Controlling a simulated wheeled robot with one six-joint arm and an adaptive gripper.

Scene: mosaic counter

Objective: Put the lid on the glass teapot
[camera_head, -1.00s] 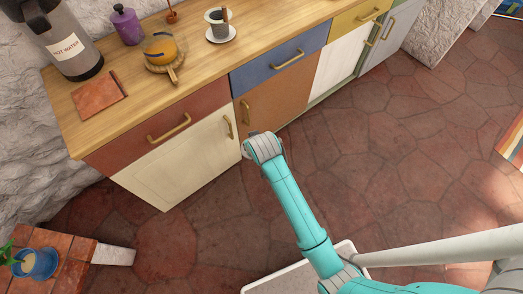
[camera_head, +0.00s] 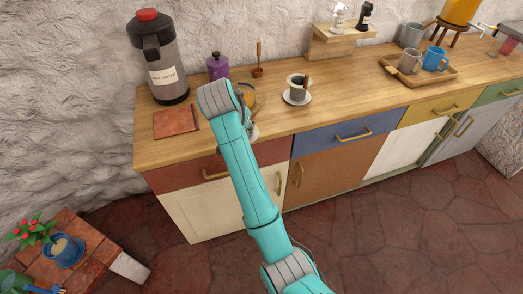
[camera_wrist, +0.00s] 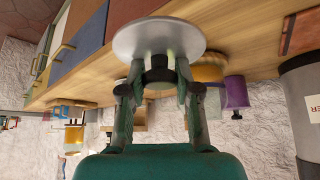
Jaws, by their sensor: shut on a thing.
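The wrist view shows a round, pale metallic lid (camera_wrist: 150,38), with its dark knob (camera_wrist: 159,68) between the fingertips of my gripper (camera_wrist: 160,76). My gripper is shut on the lid. The glass teapot (camera_wrist: 207,72), with amber contents, stands behind and beside the lid in that view, partly covered by it and a finger. In the head view only a small part of the teapot (camera_head: 249,95) shows beside my arm. My gripper (camera_head: 251,130) is mostly hidden there, near the counter's front edge. The gap between lid and teapot cannot be judged.
On the wooden counter (camera_head: 330,118), a hot-water dispenser (camera_head: 165,85) and purple canister (camera_head: 217,68) stand behind a terracotta tile (camera_head: 176,122). A grey cup (camera_head: 298,85) on a saucer stands to the right. Farther right is a tray (camera_head: 452,72) with mugs.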

